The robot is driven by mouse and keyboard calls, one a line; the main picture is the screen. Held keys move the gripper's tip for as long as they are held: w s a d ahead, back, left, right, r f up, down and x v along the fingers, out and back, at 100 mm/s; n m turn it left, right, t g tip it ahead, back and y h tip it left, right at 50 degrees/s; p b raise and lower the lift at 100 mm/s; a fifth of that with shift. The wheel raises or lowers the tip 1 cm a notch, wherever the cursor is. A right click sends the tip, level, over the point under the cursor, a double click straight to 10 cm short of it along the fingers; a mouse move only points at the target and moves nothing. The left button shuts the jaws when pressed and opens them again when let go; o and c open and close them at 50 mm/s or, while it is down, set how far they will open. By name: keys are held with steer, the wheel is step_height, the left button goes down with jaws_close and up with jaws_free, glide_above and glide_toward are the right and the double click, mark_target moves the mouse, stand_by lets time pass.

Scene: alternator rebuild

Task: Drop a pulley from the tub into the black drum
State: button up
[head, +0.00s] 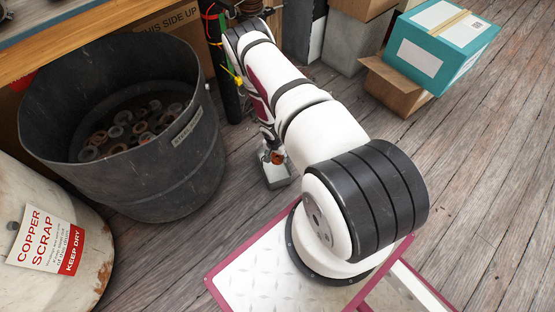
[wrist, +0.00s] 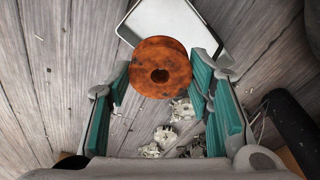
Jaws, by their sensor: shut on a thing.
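A rusty orange pulley (wrist: 160,68) with a dark centre hole sits between the teal pads of my gripper (wrist: 161,82), which is shut on it. In the head view the pulley (head: 278,157) shows small and orange at the end of my arm, partly hidden. A pale grey tub (head: 276,179) is just below it on the floor; its rim (wrist: 205,36) shows behind the pulley in the wrist view. The black drum (head: 160,182) stands left of my gripper, open at the top, with several ring-shaped pulleys (head: 122,131) inside.
Several silvery castings (wrist: 183,108) lie below my gripper in the wrist view. A white copper scrap drum (head: 88,255) stands in front of the black drum. A wooden bench (head: 100,30) edges the back left. Cardboard and teal boxes (head: 440,45) stand back right. Floor is clear at right.

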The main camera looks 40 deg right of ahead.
steer(key=shift+r+p, duration=0.3)
steer(key=shift+r, duration=1.1)
